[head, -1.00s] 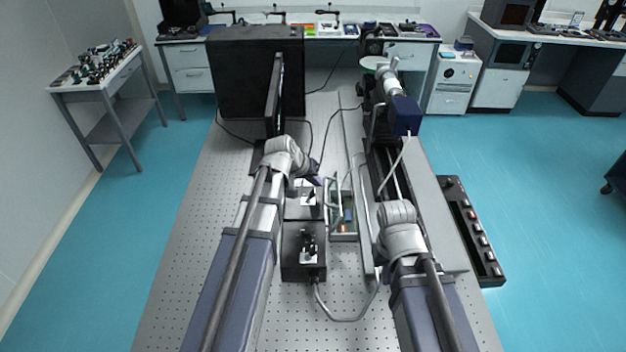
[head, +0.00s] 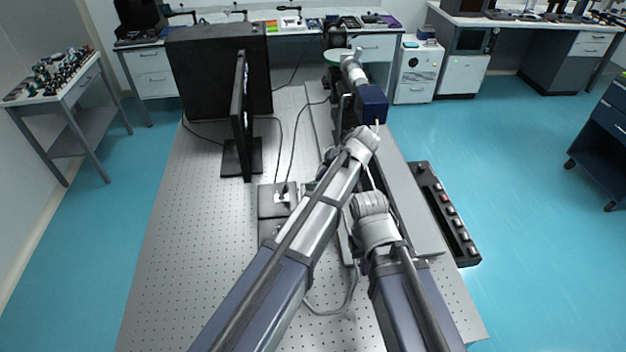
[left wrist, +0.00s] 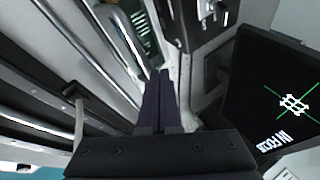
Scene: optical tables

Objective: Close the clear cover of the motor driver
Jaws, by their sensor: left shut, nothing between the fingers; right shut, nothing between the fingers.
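My left gripper (left wrist: 160,74) is shut, with its dark purple fingers together and nothing between them in the left wrist view. In the head view my left arm reaches across the middle of the optical table (head: 190,240). Its wrist and the dark edge of the gripper lie beside the long rail at the right. The motor driver and its clear cover are hidden behind my left arm in the head view. I cannot make them out surely in the left wrist view. My right arm ends close beside the left one; its gripper is hidden.
A large black panel (head: 215,70) and a thin upright monitor (head: 242,115) stand at the back left. A black box (head: 274,203) sits left of my left arm. A dark blue block (head: 371,104) is on the rail. The table's left side is clear.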

